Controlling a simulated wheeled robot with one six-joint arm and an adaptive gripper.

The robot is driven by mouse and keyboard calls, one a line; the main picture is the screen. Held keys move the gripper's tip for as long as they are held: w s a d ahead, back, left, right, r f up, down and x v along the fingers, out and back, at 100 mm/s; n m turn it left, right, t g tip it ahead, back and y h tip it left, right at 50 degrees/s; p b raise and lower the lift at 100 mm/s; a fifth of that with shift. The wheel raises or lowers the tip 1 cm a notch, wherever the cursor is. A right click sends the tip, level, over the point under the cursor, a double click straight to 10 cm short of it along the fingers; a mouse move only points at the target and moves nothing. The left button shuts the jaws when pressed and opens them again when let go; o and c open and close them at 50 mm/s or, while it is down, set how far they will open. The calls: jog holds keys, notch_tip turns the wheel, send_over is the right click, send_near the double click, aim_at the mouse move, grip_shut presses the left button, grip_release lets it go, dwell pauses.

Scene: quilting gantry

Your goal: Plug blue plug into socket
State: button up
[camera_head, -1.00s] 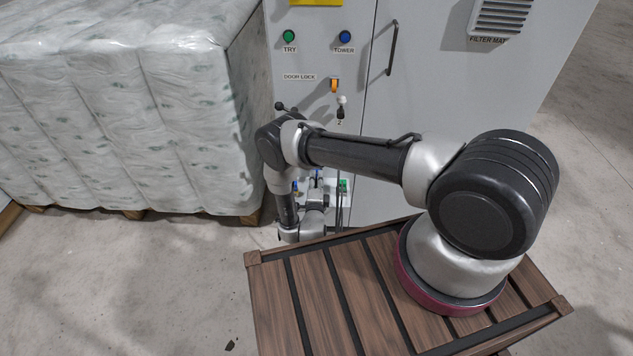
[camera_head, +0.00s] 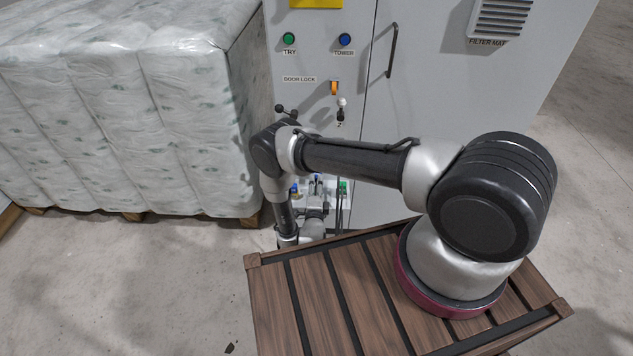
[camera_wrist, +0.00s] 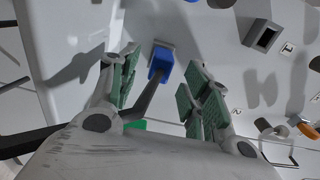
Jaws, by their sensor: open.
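The blue plug (camera_wrist: 160,66) sits against a small grey mount (camera_wrist: 163,46) on the light panel in the wrist view, with a dark cable running down from it. My gripper (camera_wrist: 160,86) is open, its green-padded fingers on either side of the plug and apart from it. A grey square-mouthed socket (camera_wrist: 264,36) stands to the right, beside a label "1", and looks empty. In the head view my arm reaches down to the low part of the cabinet, and its fingers are too small to make out there.
The grey cabinet (camera_head: 420,130) carries buttons, a door-lock switch and a door handle (camera_head: 392,48). A wrapped pallet stack (camera_head: 130,110) stands close on the left. An orange knob (camera_wrist: 303,126) and other dark fittings lie right of my gripper. Open floor lies front left.

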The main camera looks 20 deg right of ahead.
jog(key=v, duration=0.9)
jog(key=shift+r, duration=0.1)
dwell(0.3)
